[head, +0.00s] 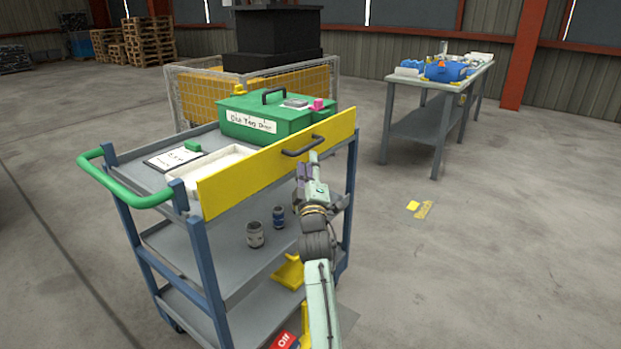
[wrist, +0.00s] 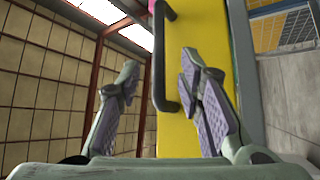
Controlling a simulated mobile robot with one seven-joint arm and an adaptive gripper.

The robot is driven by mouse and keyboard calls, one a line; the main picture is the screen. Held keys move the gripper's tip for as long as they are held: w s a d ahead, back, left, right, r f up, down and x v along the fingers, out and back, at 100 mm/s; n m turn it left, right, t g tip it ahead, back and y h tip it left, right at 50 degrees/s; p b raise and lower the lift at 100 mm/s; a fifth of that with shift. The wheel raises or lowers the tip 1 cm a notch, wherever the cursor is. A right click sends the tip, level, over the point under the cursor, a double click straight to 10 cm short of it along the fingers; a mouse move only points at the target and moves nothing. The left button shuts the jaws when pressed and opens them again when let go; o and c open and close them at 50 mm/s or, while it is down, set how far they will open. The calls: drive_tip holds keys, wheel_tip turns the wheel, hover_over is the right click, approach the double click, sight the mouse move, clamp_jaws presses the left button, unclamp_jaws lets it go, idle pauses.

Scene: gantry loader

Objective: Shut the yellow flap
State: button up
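The yellow flap (head: 245,181) stands upright along the near long side of the cart's top shelf, its dark bar handle (head: 303,146) towards its right end. My gripper (head: 309,170) is just in front of the flap, close to the handle. In the wrist view the gripper (wrist: 158,68) is open, its two purple-padded fingers wide apart. The handle (wrist: 160,58) lies between the fingers against the yellow flap (wrist: 206,28). I cannot tell whether a finger touches the handle.
On the cart's top shelf are a green case (head: 265,117), a white tray (head: 225,162) and a clipboard (head: 172,158). Two small cups (head: 255,236) stand on the middle shelf. A grey workbench (head: 437,84) is behind to the right. The floor on the right is mostly clear.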

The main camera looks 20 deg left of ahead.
drive_tip(key=v, duration=0.5)
drive_tip(key=shift+r, duration=0.1)
